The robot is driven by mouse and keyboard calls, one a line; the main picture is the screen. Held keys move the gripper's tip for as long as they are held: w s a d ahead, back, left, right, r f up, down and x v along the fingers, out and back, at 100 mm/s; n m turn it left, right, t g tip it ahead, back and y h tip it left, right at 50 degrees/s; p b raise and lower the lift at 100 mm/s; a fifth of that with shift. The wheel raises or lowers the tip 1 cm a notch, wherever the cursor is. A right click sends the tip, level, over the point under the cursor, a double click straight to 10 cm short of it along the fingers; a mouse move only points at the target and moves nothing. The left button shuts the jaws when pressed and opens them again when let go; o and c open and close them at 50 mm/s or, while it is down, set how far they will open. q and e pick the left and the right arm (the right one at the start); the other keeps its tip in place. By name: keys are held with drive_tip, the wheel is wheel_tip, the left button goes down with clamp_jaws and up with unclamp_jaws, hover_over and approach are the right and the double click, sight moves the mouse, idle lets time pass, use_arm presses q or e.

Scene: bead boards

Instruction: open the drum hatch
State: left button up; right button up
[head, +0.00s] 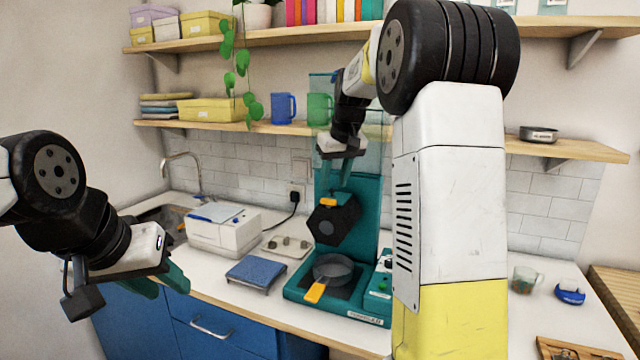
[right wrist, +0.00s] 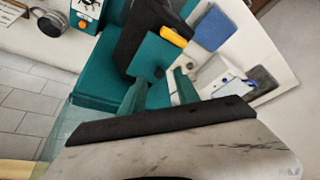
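The black, faceted drum (head: 334,222) hangs on the front of a teal machine (head: 345,240) on the counter. An orange tab (head: 328,202) sits on its upper edge. In the right wrist view the dark drum (right wrist: 145,32) is at the top, with the orange tab (right wrist: 174,37) on its right. My right gripper (head: 338,180) is just above the drum, pointing down; its two teal fingers (right wrist: 163,80) are apart with nothing gripped between them. I cannot tell whether they touch the drum. My left gripper (head: 162,282) is open and empty at the left, away from the machine.
A round pan (head: 333,268) with an orange handle is on the machine's base below the drum. A blue-topped scale (head: 255,273) and a white box-shaped appliance (head: 222,232) stand left of it. Shelves run above. My right arm hides part of the counter.

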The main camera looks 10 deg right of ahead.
drive_tip(key=shift+w+f, duration=0.25)
drive_tip(key=shift+f, duration=0.45)
clamp_jaws()
